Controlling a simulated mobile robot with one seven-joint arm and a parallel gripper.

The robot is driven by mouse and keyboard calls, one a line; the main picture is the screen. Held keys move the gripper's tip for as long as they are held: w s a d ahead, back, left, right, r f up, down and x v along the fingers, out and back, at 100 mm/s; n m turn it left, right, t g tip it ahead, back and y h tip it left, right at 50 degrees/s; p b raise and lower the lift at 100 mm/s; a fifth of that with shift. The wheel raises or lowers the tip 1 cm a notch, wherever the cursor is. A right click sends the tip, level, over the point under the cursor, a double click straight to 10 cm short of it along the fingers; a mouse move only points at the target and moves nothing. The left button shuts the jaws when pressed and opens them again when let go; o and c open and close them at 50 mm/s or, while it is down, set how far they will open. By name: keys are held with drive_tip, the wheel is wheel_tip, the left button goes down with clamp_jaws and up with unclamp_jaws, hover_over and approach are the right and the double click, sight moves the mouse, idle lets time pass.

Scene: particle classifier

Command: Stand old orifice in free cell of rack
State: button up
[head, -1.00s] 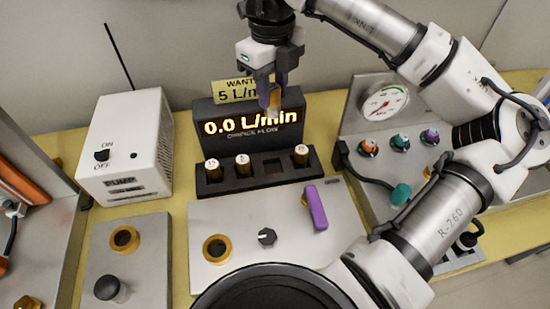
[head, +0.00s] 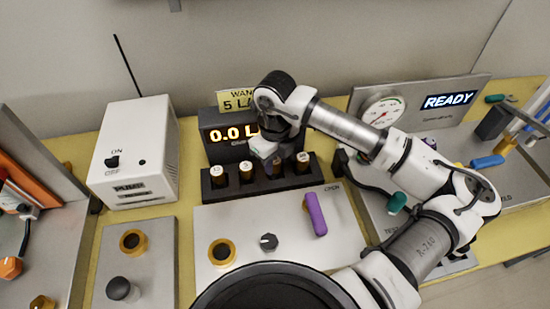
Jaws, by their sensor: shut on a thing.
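The black rack (head: 264,188) stands in front of the flow display, with its cells in a row. Brass orifices with white tops stand in the far-left cell (head: 217,173), the second cell (head: 246,171) and the far-right cell (head: 302,162). My gripper (head: 273,166) is low over the third cell, shut on the old orifice (head: 277,171). The orifice is mostly hidden by the fingers and wrist, and I cannot tell whether its foot touches the cell floor.
The flow display (head: 228,147) reading 0.0 is close behind my wrist, which covers part of it. A white pump (head: 135,155) stands at left. A panel with a purple handle (head: 316,214) and a knob (head: 268,241) lies in front. A gauge panel (head: 383,112) is at right.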

sight(275, 160)
drive_tip(key=shift+f, duration=0.15)
drive_tip(key=shift+f, duration=0.2)
drive_tip(key=o, duration=1.1)
drive_tip(key=shift+c, duration=0.2)
drive_tip(key=shift+r, duration=0.1)
wheel_tip(275, 160, up, 12)
drive_tip(key=b, duration=0.3)
drive_tip(key=shift+r, duration=0.1)
